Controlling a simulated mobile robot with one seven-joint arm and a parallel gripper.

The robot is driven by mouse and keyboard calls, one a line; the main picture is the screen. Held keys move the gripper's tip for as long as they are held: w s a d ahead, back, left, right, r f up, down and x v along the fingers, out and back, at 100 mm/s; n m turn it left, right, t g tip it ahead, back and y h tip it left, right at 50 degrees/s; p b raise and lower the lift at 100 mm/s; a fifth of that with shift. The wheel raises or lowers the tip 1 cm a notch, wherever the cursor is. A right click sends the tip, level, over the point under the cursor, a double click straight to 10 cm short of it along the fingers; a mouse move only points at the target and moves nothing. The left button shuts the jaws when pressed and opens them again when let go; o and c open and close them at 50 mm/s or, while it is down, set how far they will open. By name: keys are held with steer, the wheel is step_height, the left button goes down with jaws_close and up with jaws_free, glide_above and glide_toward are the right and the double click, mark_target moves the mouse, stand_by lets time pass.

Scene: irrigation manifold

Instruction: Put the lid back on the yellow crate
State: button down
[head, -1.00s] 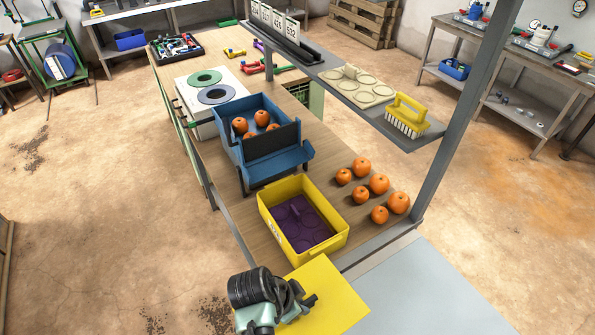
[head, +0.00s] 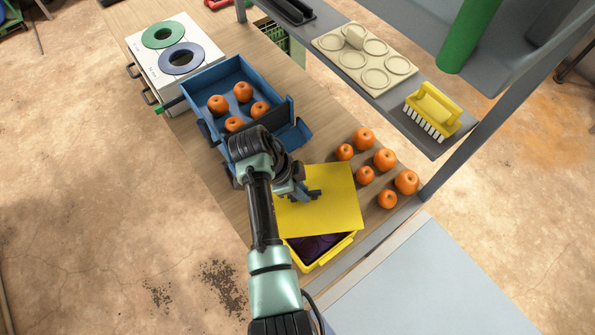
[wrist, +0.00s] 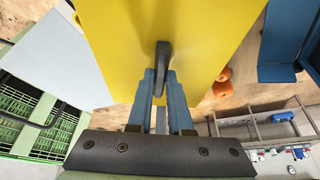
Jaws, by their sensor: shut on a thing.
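The yellow lid (head: 325,208) is a flat square panel, held by my gripper (head: 308,196) over the yellow crate (head: 325,256). In the wrist view, my gripper (wrist: 162,84) is shut on the lid's dark upright handle, and the lid (wrist: 190,30) fills the upper middle. The lid covers the far part of the crate from the head view. The near end of the crate shows, with a dark purple inside. I cannot tell whether the lid touches the rim.
Several oranges (head: 384,159) lie on the table right of the crate. A blue bin (head: 200,88) with oranges stands beyond my wrist. A grey shelf (head: 395,112) on a post (head: 470,150) runs along the right, holding a yellow brush (head: 434,110) and a cream tray (head: 330,43).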

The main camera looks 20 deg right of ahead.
step_height(320, 180, down, 6)
steer(key=b, duration=0.5)
steer(key=shift+f, duration=0.2)
steer(key=shift+f+b, duration=0.1)
steer(key=shift+b, duration=0.35)
stand_by(1.8)
steer(key=shift+c, duration=1.4)
jaws_free()
steer(key=shift+r+p, duration=3)
steer(key=shift+r, duration=0.55)
